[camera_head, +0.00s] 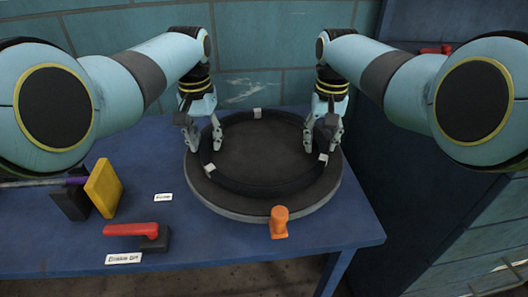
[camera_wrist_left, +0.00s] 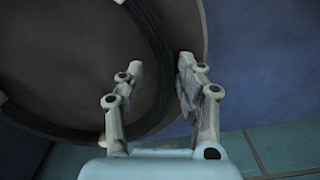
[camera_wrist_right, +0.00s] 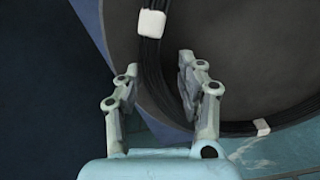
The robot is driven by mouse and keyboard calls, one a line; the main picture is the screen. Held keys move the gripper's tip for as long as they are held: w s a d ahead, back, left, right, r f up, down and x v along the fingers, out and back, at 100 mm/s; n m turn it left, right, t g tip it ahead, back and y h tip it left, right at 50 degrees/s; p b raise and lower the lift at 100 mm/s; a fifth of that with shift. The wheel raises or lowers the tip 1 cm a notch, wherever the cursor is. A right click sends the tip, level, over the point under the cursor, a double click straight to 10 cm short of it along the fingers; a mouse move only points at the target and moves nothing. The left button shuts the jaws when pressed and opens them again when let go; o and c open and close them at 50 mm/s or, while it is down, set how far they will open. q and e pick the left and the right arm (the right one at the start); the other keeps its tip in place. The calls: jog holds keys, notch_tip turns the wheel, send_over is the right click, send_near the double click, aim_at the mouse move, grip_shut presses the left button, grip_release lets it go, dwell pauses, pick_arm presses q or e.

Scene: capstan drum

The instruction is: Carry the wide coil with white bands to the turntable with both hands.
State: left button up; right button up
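The wide black coil (camera_head: 255,189) with white bands (camera_head: 257,113) lies flat on the round grey turntable (camera_head: 225,208). My left gripper (camera_head: 204,146) is at the coil's left side, and my right gripper (camera_head: 321,146) is at its right side. In the left wrist view the fingers (camera_wrist_left: 160,80) stand apart, with the coil (camera_wrist_left: 157,40) running between them. In the right wrist view the fingers (camera_wrist_right: 158,80) also stand apart on either side of the coil (camera_wrist_right: 153,58). A white band (camera_wrist_right: 151,23) shows just beyond them.
An orange peg (camera_head: 279,222) stands at the turntable's front edge. A red-handled lever (camera_head: 135,230), a yellow block (camera_head: 103,188) and small labels (camera_head: 163,197) are on the blue table's left part. A tiled wall (camera_head: 265,40) is behind; a dark cabinet (camera_head: 405,200) is at right.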

pick_arm(q)
jog(key=shift+a, duration=0.15)
pick_arm(e)
jog(key=shift+d, duration=0.15)
pick_arm(q)
jog(key=shift+w+r, duration=0.1)
jog(key=shift+r, duration=0.1)
pick_arm(e)
jog(key=shift+f, duration=0.1)
jog(key=shift+d, duration=0.1)
pick_arm(q)
notch_tip(320, 180, up, 12)
jog(key=shift+f, duration=0.2)
pick_arm(e)
notch_tip(320, 180, up, 12)
jog(key=shift+s, duration=0.1)
